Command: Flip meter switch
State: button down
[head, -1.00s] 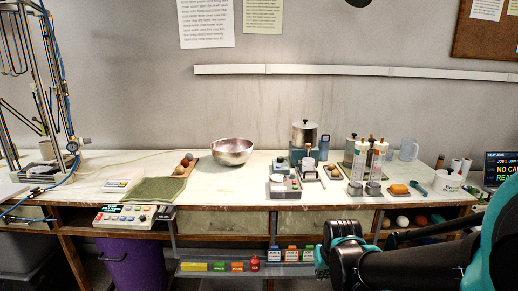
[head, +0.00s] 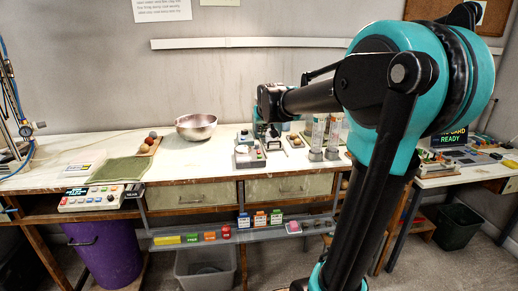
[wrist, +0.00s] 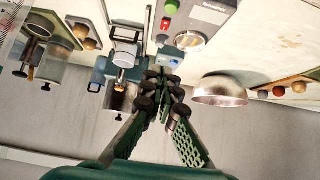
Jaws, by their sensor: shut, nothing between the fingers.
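A grey box with a round dial (head: 249,155), which looks like the meter, stands near the bench's front edge in the head view. My gripper (wrist: 163,78) is shut and empty. Its fingertips lie close to the dial end of the meter in the wrist view; whether they touch it I cannot tell. In the head view my arm hides much of the gripper.
A metal bowl (head: 197,126) stands left of the meter. A small grey device with a pale top (wrist: 126,45) and metal canisters stand close by the fingers. Upright tubes (head: 318,132) stand to the right. A button panel (head: 92,198) sits at the front left.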

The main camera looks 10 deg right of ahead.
jog(key=shift+w, duration=0.1)
send_over(259, 152)
jog(key=f, duration=0.7)
jog(key=shift+s+a+f, duration=0.1)
jog(key=shift+s+f, duration=0.05)
jog(key=shift+s, duration=0.05)
notch_tip(259, 152, down, 2)
jog(key=shift+s+f, duration=0.15)
jog(key=shift+f, duration=0.7)
jog(key=shift+f+g, duration=0.15)
jog(key=shift+g, duration=0.15)
